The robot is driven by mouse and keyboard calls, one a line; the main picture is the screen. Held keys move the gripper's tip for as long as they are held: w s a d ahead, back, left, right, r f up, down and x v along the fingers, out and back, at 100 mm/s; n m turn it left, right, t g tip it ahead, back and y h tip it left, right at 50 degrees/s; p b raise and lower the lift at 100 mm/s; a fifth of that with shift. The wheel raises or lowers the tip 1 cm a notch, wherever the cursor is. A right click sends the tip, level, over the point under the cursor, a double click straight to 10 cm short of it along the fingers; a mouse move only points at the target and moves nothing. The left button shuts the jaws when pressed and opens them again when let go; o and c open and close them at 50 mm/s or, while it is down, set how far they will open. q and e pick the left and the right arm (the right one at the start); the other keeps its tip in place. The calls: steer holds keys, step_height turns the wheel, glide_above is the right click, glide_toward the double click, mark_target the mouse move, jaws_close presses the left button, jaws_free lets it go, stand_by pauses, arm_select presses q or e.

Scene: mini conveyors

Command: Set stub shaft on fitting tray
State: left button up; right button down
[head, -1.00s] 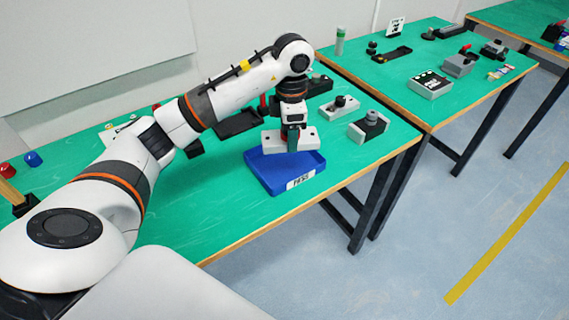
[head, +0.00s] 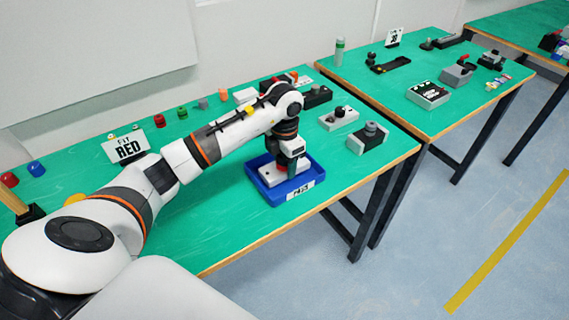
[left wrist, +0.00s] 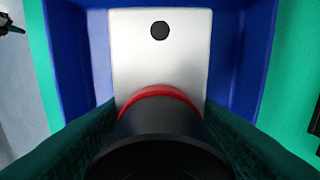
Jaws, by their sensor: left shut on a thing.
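The stub shaft has a pale flat base (head: 270,173) with a dark upright post and a red ring. In the left wrist view its base (left wrist: 185,55) has a round black hole, and the red ring (left wrist: 160,90) circles the foot of the post. My left gripper (head: 292,160) points down and is shut on the dark post. The base is inside the walls of the blue fitting tray (head: 262,187), low over its floor. Whether it touches the floor cannot be told. My right gripper is not in view.
A "FIT RED" sign (head: 130,146) stands at the back left. Several small coloured parts line the back. The tray lies near the table's front edge.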

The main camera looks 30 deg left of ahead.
arm_select(q)
steer(key=shift+f, duration=0.6)
steer(key=shift+f, duration=0.15)
steer(key=o, duration=1.5)
step_height(320, 180, up, 12)
steer(key=shift+r+b, duration=0.2)
steer(key=shift+b, duration=0.7)
